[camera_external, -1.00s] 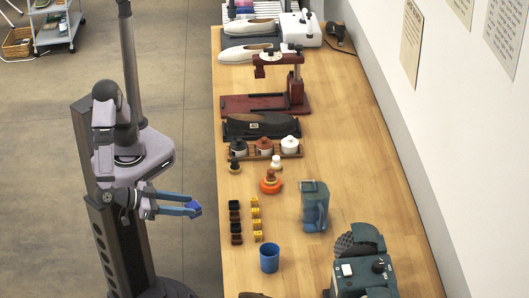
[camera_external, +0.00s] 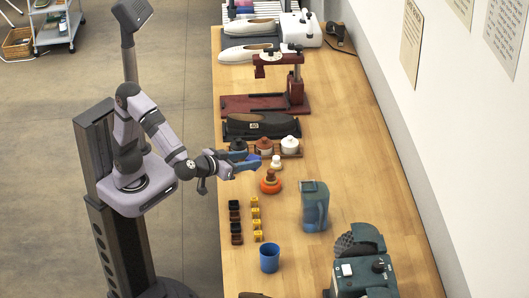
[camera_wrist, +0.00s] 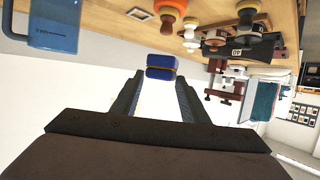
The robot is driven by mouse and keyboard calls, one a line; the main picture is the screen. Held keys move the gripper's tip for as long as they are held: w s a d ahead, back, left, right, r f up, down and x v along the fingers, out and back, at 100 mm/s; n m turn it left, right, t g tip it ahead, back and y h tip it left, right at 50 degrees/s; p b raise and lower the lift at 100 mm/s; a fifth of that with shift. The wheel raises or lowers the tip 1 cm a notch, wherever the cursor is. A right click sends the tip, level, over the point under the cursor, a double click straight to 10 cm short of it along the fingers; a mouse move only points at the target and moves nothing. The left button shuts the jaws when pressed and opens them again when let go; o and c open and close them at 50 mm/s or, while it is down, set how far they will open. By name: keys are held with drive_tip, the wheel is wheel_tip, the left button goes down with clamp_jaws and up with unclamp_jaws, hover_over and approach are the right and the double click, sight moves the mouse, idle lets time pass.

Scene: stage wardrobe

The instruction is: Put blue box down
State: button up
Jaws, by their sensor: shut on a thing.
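The blue box (camera_external: 253,157) is small and dark blue with a thin yellowish band across it in the wrist view (camera_wrist: 161,61). My gripper (camera_external: 250,162) is shut on it, with the box between the fingertips (camera_wrist: 160,76). In the external view my gripper reaches over the left edge of the wooden table (camera_external: 350,140), near the row of jars. The box appears held above the tabletop. The exact height cannot be told.
The table's right strip is clear.

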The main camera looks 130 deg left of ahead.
drive_tip(key=s+a+f+n+g+b, duration=0.2)
drive_tip(key=s+a+g+b, duration=0.1)
drive_tip(key=s+a, duration=0.6)
drive_tip(key=b+x, duration=0.1)
drive_tip(key=x, duration=0.2)
drive_tip(key=shift+a+r, duration=0.25)
drive_tip(key=shift+a, duration=0.1)
drive_tip(key=shift+f, duration=5.6)
drive_tip(key=shift+f, duration=0.15)
drive_tip(key=o, duration=0.7)
drive_tip(key=shift+o, duration=0.4)
drive_tip(key=shift+r, duration=0.3)
drive_tip(key=v, duration=0.6)
drive_tip(key=b+v, duration=0.1)
drive_tip(key=v, duration=0.5)
drive_tip(key=shift+d+f, duration=0.1)
drive_tip(key=shift+f, duration=0.1)
